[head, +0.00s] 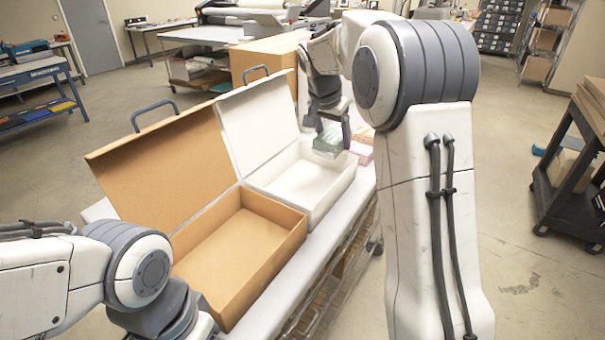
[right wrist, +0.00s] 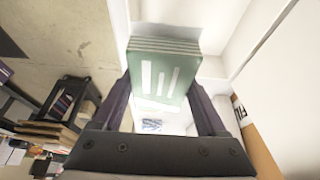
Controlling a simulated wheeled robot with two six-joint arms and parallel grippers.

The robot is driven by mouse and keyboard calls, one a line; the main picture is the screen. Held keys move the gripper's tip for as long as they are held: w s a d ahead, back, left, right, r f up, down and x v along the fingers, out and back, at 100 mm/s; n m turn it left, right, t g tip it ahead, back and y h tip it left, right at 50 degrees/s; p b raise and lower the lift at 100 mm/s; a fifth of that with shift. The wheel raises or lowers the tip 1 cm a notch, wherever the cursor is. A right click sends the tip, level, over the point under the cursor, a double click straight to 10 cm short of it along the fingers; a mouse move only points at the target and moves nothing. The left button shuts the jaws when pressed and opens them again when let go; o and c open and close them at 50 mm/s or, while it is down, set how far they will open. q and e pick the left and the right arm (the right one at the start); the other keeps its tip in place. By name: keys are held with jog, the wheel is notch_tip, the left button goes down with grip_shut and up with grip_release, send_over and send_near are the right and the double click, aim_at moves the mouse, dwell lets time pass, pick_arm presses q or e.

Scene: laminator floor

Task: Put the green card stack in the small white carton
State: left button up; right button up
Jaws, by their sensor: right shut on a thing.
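The green card stack (head: 328,139) is held between the fingers of my right gripper (head: 328,117), over the right far part of the small white carton (head: 318,198). In the right wrist view the green card stack (right wrist: 160,68) shows its white stripes between the two fingers (right wrist: 165,100), with white carton walls close by. The white carton is open, its lid (head: 260,120) raised at the back left, and its visible floor is bare. I cannot tell whether the stack touches the carton. My left arm shows at the lower left, but its gripper is out of view.
A larger brown carton (head: 285,222) stands open and empty beside the white one, nearer me, on the white table (head: 283,308). A pink stack (head: 361,149) lies just beyond the white carton's right side. A dark shelf cart (head: 566,190) stands at the right. The floor between is clear.

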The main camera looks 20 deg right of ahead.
jog(key=a+f+p, duration=0.1)
jog(key=a+f, duration=0.2)
jog(key=f, duration=0.1)
jog(key=a+f+p, duration=0.1)
jog(key=a+f, duration=0.3)
jog(key=shift+w+a+f+p, duration=0.15)
jog(key=shift+a+f+p, duration=0.05)
jog(key=shift+p, duration=0.15)
jog(key=shift+f, duration=0.1)
jog(key=shift+f+b, duration=0.45)
jog(key=shift+b, duration=0.2)
jog(key=shift+f, duration=0.1)
jog(key=o, duration=1.5)
jog(key=shift+c, duration=0.2)
